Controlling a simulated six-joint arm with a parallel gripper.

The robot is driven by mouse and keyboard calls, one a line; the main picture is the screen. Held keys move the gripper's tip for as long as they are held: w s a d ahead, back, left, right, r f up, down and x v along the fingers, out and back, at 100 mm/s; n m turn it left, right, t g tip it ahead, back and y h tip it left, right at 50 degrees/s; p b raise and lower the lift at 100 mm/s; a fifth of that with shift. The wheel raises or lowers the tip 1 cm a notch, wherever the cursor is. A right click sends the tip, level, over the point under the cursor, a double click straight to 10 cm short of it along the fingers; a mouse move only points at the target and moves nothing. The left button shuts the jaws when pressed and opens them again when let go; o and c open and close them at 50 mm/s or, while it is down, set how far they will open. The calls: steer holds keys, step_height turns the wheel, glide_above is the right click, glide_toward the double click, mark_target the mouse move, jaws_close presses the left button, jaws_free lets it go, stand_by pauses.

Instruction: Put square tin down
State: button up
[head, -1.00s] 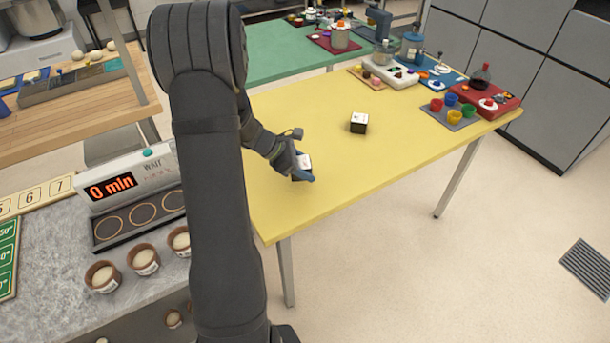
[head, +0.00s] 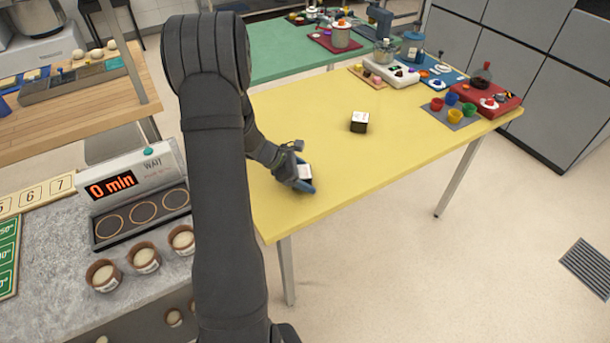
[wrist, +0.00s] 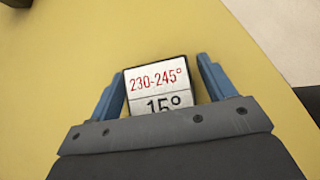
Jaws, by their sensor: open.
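A square tin with a white label (wrist: 157,84) reading "230-245°" and "15°" sits between the blue fingers of my gripper (wrist: 160,70) in the wrist view. The fingers are open, with a gap on each side of the tin. In the head view my gripper (head: 305,180) is at the near left part of the yellow table (head: 330,195), with the tin's pale top (head: 305,171) showing between its fingers. The tin's lower part is hidden, but it appears to rest on the table. A second dark square tin with a white top (head: 359,122) stands farther back, apart from my gripper.
The table's front edge is close to my gripper. Coloured cups (head: 454,116) on a grey mat and a red board (head: 490,100) are at the far right. A counter with a timer box (head: 125,180) and several round pots is at left.

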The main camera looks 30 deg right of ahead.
mark_target(310, 171)
steer(key=shift+r, duration=0.2)
steer(key=v, duration=1.2)
steer(key=shift+s+f, duration=0.1)
steer(key=shift+f, duration=0.05)
steer(key=x, duration=1.1)
steer(key=shift+s+d+f, duration=0.1)
steer(key=shift+d+f, duration=0.15)
steer(key=shift+d+r, duration=0.1)
steer(key=shift+r, duration=1.5)
steer(key=shift+f, duration=0.15)
